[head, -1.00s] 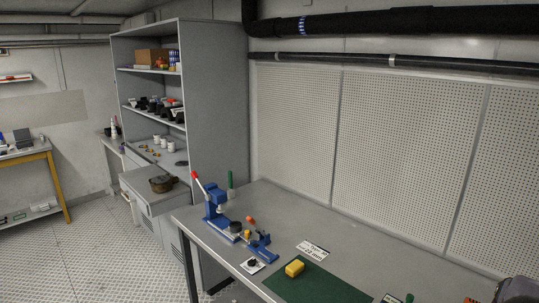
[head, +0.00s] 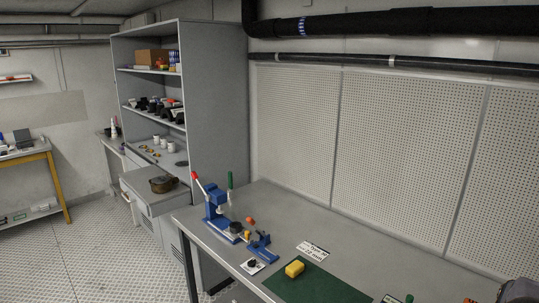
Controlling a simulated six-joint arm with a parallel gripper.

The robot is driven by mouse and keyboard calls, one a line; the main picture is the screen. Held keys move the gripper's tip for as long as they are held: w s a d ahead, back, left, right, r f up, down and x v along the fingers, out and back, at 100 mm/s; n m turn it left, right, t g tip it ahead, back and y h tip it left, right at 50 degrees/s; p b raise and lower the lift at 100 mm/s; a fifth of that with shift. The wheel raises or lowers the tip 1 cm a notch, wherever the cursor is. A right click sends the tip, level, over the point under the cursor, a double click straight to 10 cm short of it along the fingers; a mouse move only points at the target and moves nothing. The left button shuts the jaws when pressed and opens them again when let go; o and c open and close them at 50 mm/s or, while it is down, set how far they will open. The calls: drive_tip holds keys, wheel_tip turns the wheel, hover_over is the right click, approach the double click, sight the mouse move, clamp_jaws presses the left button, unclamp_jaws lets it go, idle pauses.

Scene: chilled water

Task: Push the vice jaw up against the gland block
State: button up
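A small blue vice (head: 262,246) stands on the grey bench near its front left edge. Its jaw and the gland block are too small to tell apart, and so is any gap between them. A small yellow piece (head: 248,235) and an orange-red knob (head: 250,220) show beside the vice. My gripper cannot be made out in the head view.
A blue press (head: 214,205) with a red-tipped lever stands left of the vice. A white card with a black knob (head: 253,265), a yellow block (head: 294,268) on a green mat (head: 325,288) and a printed label (head: 313,249) lie nearby. The bench behind is clear.

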drive_tip(key=shift+s+d+f, duration=0.3)
drive_tip(key=shift+s+f, duration=0.25)
drive_tip(key=shift+f, duration=0.05)
idle(1.5)
drive_tip(key=o, duration=0.6)
drive_tip(key=shift+w+f, duration=0.1)
drive_tip(key=shift+w+d+r+p, duration=0.1)
drive_tip(key=shift+d+r+p, duration=0.1)
drive_tip(key=shift+r+p, duration=0.45)
drive_tip(key=shift+d+r+p, duration=0.15)
drive_tip(key=shift+r+p, duration=0.45)
drive_tip(key=shift+p, duration=0.05)
drive_tip(key=shift+w+a+r+p, duration=0.1)
drive_tip(key=shift+r+p, duration=0.8)
drive_tip(key=shift+r, duration=0.35)
drive_tip(key=shift+w+r+p, duration=0.1)
drive_tip(key=shift+r+p, duration=0.8)
drive_tip(key=shift+r, duration=0.35)
drive_tip(key=shift+a, duration=0.1)
